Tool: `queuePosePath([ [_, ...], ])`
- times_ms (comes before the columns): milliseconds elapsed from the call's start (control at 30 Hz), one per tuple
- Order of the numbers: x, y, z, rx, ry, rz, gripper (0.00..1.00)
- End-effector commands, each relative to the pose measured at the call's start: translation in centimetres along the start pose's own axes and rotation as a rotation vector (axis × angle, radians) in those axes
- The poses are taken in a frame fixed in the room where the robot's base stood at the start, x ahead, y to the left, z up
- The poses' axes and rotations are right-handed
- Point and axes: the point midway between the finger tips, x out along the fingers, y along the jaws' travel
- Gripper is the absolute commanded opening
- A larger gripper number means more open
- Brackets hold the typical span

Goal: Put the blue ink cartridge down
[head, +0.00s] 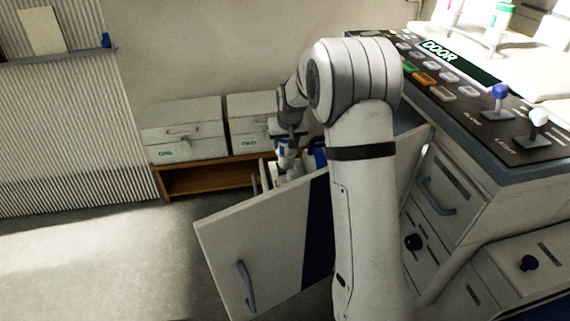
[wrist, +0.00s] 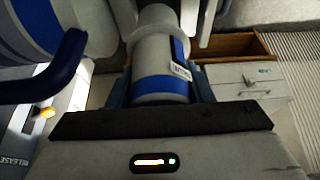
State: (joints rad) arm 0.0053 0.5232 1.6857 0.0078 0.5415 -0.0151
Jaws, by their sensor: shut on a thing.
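The blue ink cartridge (wrist: 160,55) is a white cylinder with a blue band and a small printed label. My gripper (wrist: 160,88) is shut on it, with a finger on each side. In the head view the cartridge (head: 284,160) shows small under my gripper (head: 287,143), behind the top edge of an open cabinet door (head: 262,235). The door and my arm hide part of the space below. I cannot tell whether the cartridge touches anything underneath.
A larger white and blue cylinder (wrist: 38,28) with a dark blue handle (wrist: 55,75) is close on the left in the wrist view. Two grey boxes (head: 185,128) stand on a wooden shelf (head: 200,180) by the wall. A control panel (head: 470,95) is at right. The floor at left is clear.

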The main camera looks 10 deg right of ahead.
Motion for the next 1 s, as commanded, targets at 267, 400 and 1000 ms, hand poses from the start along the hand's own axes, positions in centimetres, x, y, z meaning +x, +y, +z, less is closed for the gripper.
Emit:
queuePosePath([
  [267, 3.4, 0.1, 1.4, 0.001, 0.000, 0.000, 0.20],
  [400, 5.3, 0.1, 2.2, 0.001, 0.000, 0.000, 0.20],
  [1000, 5.7, 0.1, 2.3, 0.002, 0.001, 0.001, 0.62],
])
